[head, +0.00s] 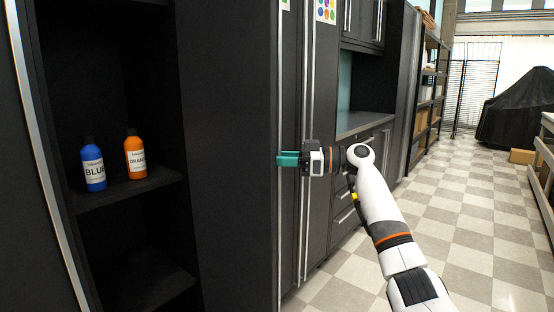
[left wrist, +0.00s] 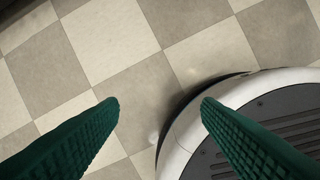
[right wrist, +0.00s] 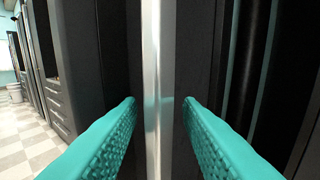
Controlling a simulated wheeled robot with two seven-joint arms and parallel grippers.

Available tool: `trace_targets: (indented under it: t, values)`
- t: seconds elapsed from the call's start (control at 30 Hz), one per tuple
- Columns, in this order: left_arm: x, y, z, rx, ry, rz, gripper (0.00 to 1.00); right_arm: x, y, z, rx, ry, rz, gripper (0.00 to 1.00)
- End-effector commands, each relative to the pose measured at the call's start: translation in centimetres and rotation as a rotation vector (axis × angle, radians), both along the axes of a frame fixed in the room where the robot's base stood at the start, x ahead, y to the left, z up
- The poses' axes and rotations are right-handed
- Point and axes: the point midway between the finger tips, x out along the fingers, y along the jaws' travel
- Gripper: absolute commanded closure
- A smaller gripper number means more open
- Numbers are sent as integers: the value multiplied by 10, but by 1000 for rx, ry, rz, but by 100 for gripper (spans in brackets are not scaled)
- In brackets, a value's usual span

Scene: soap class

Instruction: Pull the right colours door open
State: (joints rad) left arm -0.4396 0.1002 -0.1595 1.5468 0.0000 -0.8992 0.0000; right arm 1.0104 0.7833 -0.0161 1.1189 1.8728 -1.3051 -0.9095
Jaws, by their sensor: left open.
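My right gripper (head: 280,159) reaches from the right to a tall vertical silver bar (head: 281,90) on the dark cabinet front. In the right wrist view the teal fingers (right wrist: 160,101) stand apart on both sides of this silver bar (right wrist: 152,60). Whether they touch it cannot be told.
An open dark cabinet at left holds a blue bottle (head: 93,168) and an orange bottle (head: 135,157) on a shelf (head: 130,190). Drawers and a counter (head: 362,124) lie beyond my right gripper.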

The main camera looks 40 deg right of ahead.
Motion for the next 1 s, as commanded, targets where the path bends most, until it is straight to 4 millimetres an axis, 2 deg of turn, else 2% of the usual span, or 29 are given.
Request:
trace_targets:
  t: [0.5,0.7,1.0]
  values:
    - [11,-3,23,-3,-12,2,42,-63,-74,-1,1,1,-2,68]
    - [14,-2,29,-2,-17,3,42,-74,-86,-1,0,0,1,68]
    - [15,-2,30,-2,-20,3,42,-75,-87,0,0,0,1,68]
